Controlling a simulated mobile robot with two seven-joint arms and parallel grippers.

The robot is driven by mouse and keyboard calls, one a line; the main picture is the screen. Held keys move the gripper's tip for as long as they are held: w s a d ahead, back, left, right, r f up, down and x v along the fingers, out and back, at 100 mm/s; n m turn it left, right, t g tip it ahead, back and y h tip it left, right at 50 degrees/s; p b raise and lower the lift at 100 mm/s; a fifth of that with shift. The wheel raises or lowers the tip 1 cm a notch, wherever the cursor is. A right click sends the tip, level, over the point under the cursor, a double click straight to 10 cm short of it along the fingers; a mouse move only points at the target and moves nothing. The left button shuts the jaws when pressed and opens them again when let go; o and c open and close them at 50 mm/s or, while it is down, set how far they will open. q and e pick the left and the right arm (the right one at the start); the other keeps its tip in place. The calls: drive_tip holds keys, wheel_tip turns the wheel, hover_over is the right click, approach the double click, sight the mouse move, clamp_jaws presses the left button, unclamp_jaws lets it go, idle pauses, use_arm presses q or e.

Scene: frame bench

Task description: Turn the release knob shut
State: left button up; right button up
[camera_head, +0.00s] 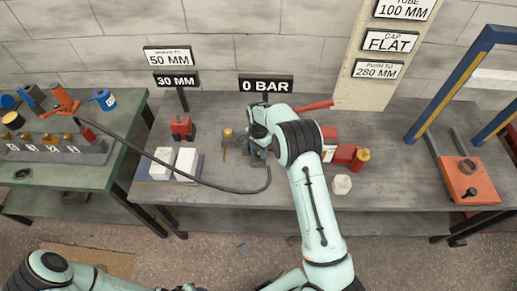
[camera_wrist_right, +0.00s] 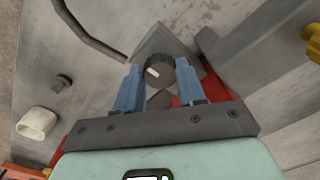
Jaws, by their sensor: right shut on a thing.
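The release knob (camera_wrist_right: 159,68) is a dark, round, ribbed knob with a pale mark, on a grey block in the right wrist view. My right gripper (camera_wrist_right: 158,82) has its two blue fingers on either side of the knob and is shut on it. In the head view my right gripper (camera_head: 258,154) is at the middle of the bench, and my arm hides the knob there. The display sign (camera_head: 266,85) behind it reads 0 BAR. My left arm shows at the lower left of the head view, but its fingers are not visible.
A red lever (camera_head: 314,106) sticks out right of my wrist. A black hose (camera_head: 190,184) crosses the bench left. An orange block (camera_head: 467,181) stands far right.

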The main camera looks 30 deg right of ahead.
sight(258, 151)
idle(0.5)
drive_tip(key=o, duration=1.1)
drive_tip(key=shift+c, duration=0.2)
wheel_tip(258, 151, up, 14)
drive_tip(key=shift+f+p, duration=0.25)
drive_tip(key=shift+p, duration=0.05)
